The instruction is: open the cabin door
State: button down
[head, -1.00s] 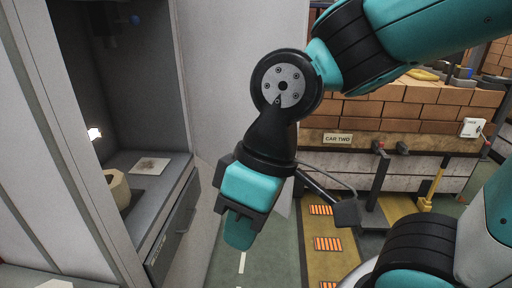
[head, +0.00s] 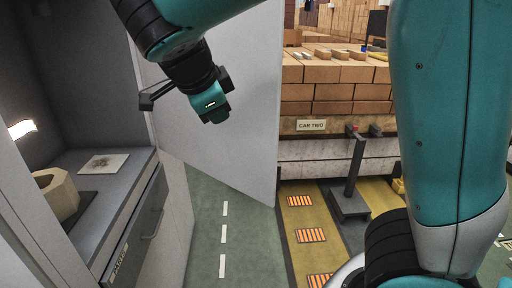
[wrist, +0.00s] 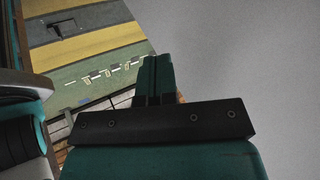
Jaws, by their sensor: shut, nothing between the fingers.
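The cabin door (head: 235,140) is a plain pale grey panel in the head view. It stands swung out from the right side of the cabin opening, with the dark interior open to view. My gripper (head: 214,116) is in front of the door's face, pointing down, shut and empty. In the wrist view the shut fingers (wrist: 157,78) show at the centre, and a broad pale grey surface (wrist: 245,60), seemingly the door, fills the right side. I cannot tell whether the fingers touch it. No door handle is visible.
The cabin's counter (head: 122,178) holds a beige ring-shaped block (head: 60,198) and a small card (head: 104,163); a drawer (head: 140,235) is below. A brick stack (head: 340,90) labelled CAR TWO and a lever post (head: 354,170) stand right. Green floor (head: 205,225) before the door is clear.

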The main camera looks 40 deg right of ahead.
jog(key=f+m+h+b, duration=0.1)
jog(key=m+h, duration=0.1)
jog(key=m, duration=0.3)
jog(key=m+g+h+b, duration=0.1)
jog(key=m+b, duration=0.6)
send_near(261, 130)
jog(key=x, duration=0.5)
jog(key=shift+s+a+f, duration=0.1)
jog(key=shift+s+f, duration=0.05)
jog(key=shift+f, duration=0.3)
jog(key=shift+w+d+f+p, duration=0.1)
jog(key=shift+w+d+p, duration=0.2)
jog(key=shift+d, duration=0.3)
